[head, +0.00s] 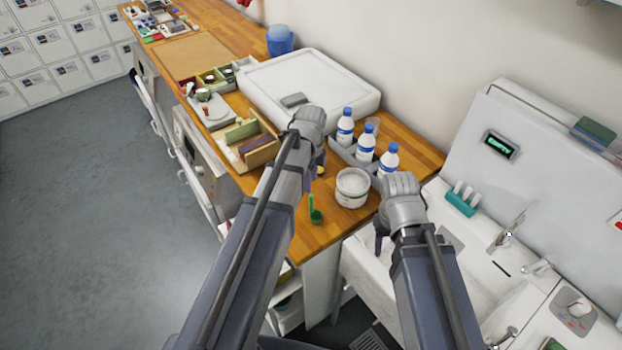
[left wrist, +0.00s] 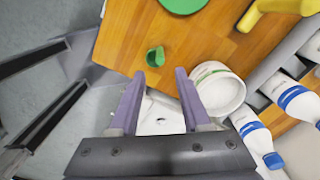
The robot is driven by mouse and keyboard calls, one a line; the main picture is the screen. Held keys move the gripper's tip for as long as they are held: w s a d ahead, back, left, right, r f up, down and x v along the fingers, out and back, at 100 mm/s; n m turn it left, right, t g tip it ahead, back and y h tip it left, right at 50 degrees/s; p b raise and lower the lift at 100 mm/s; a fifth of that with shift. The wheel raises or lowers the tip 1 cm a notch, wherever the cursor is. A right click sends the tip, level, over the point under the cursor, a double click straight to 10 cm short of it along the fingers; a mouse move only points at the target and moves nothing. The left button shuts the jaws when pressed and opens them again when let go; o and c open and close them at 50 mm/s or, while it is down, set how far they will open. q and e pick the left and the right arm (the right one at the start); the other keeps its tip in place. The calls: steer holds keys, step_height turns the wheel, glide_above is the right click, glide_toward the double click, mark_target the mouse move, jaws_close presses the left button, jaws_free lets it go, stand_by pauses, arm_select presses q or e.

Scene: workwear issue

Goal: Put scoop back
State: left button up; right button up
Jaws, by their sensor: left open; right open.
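A small green scoop (head: 316,215) stands on the wooden counter near its front edge. It also shows in the left wrist view (left wrist: 155,57), just beyond my left fingertips. A white tub (head: 352,187) stands to its right, holding whitish contents; in the left wrist view the tub (left wrist: 218,90) is beside my right-hand finger.
White bottles with blue caps (head: 365,143) stand in a grey rack behind the tub. A green disc (left wrist: 182,3) and a yellow object (left wrist: 265,12) lie near the scoop. A large white lidded case (head: 310,85) fills the counter behind. The sink (head: 375,268) is at right.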

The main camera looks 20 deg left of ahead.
arm_select(q)
steer(key=shift+r+p, duration=0.3)
steer(key=shift+r, duration=0.4)
steer(key=s+d+n+y, duration=0.1)
steer(key=s+d+n, duration=1.1)
steer(key=s+n, duration=0.3)
steer(key=shift+s+d, duration=0.35)
steer(key=shift+s, duration=0.1)
arm_select(e)
steer(key=shift+r, duration=0.6)
step_height(320, 180, down, 10)
steer(key=b, duration=1)
arm_select(q)
step_height(320, 180, down, 10)
steer(key=shift+r, duration=0.2)
arm_select(e)
steer(key=shift+r, duration=0.2)
